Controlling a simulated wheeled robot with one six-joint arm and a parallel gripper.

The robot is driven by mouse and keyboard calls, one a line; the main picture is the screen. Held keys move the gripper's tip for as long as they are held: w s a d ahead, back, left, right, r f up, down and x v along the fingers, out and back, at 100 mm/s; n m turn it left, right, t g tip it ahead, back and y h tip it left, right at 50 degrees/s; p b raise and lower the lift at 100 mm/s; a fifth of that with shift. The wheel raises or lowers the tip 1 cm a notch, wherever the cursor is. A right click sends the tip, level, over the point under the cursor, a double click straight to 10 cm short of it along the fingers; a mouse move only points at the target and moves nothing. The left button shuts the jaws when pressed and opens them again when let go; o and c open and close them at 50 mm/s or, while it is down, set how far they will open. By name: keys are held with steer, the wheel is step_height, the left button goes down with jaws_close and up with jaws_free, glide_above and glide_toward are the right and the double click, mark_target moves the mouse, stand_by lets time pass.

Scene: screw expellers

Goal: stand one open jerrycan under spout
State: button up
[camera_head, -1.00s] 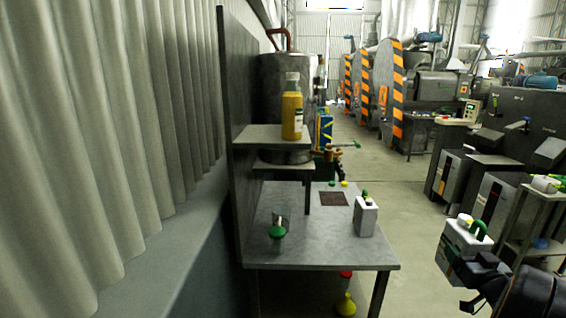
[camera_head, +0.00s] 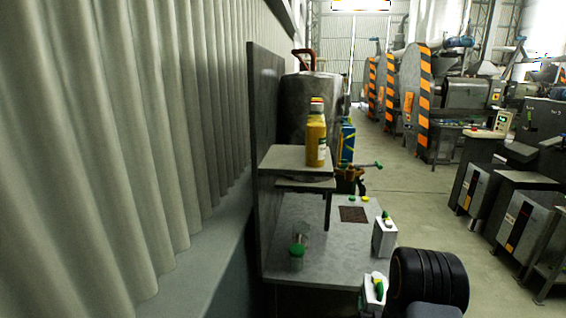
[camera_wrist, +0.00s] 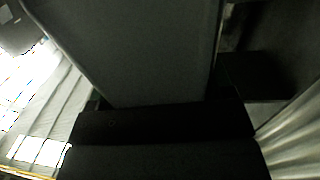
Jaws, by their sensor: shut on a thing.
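My gripper (camera_wrist: 165,122) is shut on a white jerrycan with a green handle (camera_head: 372,294). The held jerrycan stands out at the front right corner of the bench in the head view, partly cut by the frame's lower edge. Its grey-looking side (camera_wrist: 140,50) fills the middle of the wrist view. I cannot tell whether its mouth is open. A brass tap with a green lever (camera_head: 352,174) is beyond the shelf, by the grey tank (camera_head: 308,105).
A yellow bottle (camera_head: 316,140) stands on the shelf. Machines (camera_head: 510,215) stand right; the aisle floor is clear.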

steer(key=a+f+n+y+p, duration=0.1)
steer(key=a+y, duration=0.3)
steer(key=a, duration=0.6)
steer(key=shift+s+a+f+n+p, duration=0.4)
steer(key=shift+n+p, duration=0.1)
steer(key=shift+n, duration=0.3)
